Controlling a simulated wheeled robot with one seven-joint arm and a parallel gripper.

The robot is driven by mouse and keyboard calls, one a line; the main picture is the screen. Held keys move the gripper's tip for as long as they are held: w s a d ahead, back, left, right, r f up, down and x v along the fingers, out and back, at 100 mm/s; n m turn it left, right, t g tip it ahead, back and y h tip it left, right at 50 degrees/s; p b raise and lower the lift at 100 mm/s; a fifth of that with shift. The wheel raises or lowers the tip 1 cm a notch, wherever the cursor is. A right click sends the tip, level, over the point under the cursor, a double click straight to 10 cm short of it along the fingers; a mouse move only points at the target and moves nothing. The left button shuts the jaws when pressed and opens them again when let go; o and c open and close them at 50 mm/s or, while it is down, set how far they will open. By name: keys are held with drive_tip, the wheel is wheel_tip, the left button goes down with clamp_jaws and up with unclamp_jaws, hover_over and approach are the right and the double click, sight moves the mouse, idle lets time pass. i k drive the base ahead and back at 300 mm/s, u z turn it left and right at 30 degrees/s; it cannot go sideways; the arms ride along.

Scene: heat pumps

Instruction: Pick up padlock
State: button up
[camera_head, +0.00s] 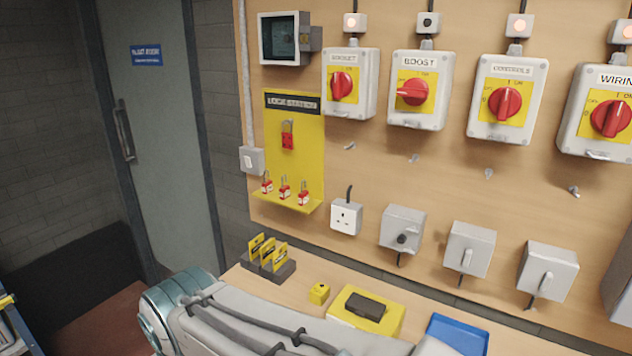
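Several small red and white padlocks stand in a row on the ledge of the yellow lockout station board (313,150). The left padlock (267,187), the middle padlock (285,192) and the right padlock (303,199) each have a shackle pointing up. A red item with a grey top (288,135) hangs higher on the same board; I cannot tell exactly what it is. My arm crosses the bottom of the view, below the padlocks and apart from them. My gripper is not visible.
Isolator boxes with red rotary switches, such as the boost box (421,90), line the wooden wall panel. Below, a bench holds a dark holder with yellow tags (268,268), a small yellow block (319,293), a yellow case (366,311) and a blue tray (457,335). A grey door (160,90) is left.

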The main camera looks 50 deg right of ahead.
sight(284, 192)
drive_tip(key=z, duration=0.8)
drive_tip(key=i, duration=0.8)
drive_tip(key=z, duration=0.7)
